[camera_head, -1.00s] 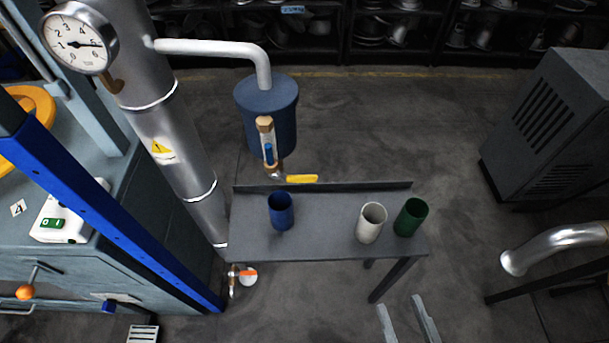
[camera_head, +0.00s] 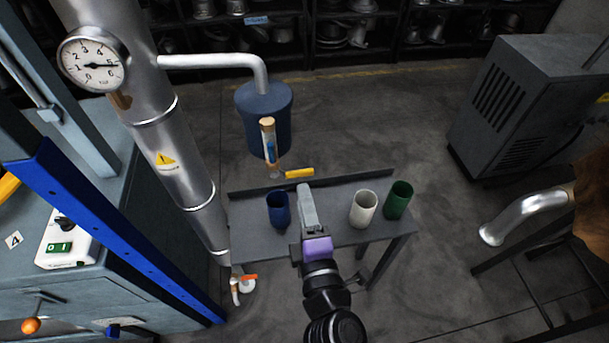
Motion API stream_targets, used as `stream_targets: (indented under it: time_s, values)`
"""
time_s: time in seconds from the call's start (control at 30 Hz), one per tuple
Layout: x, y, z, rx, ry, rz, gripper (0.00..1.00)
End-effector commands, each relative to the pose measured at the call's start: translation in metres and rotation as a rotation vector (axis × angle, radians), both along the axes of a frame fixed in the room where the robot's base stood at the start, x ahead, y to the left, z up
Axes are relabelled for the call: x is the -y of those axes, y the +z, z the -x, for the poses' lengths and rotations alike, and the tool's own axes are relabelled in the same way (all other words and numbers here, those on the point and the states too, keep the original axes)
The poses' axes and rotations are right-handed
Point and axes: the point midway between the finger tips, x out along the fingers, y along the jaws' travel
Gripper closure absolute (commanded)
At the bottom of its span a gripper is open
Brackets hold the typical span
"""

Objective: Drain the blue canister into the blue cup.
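The blue canister (camera_head: 265,112) hangs at the end of a pale pipe, beyond the bench. On its front is a sight tube (camera_head: 268,140) with blue inside, and a tap with a yellow lever (camera_head: 299,173) pointing right. The blue cup (camera_head: 278,210) stands upright on the bench, below the tap in the picture; I cannot tell if it is directly beneath the outlet. My gripper (camera_head: 306,192) reaches over the bench just right of the blue cup, short of the yellow lever. Its grey fingers look like one narrow shape, so their gap is hidden. I see nothing held.
A white cup (camera_head: 363,208) and a green cup (camera_head: 398,200) stand on the right of the grey bench (camera_head: 336,212). A thick metal pipe with a gauge (camera_head: 93,62) rises at the left. A lower valve with a red handle (camera_head: 246,277) sits by the bench's left end.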

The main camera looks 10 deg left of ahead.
Motion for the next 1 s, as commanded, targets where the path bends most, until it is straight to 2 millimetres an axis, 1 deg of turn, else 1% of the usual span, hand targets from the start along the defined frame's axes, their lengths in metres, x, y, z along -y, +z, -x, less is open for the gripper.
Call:
stream_targets:
  time_s: [0.17, 0.4, 0.6, 0.77, 1.0]
  values:
    - [-0.001, 0.002, -0.01, 0.007, -0.006, 0.023, 0.62]
    - [-0.012, 0.003, -0.045, 0.007, -0.005, 0.021, 0.62]
    - [-0.018, 0.001, -0.068, 0.005, -0.005, 0.019, 0.62]
    - [-0.02, 0.001, -0.075, 0.003, -0.005, 0.019, 0.62]
    - [-0.02, 0.001, -0.075, 0.004, -0.005, 0.019, 0.62]
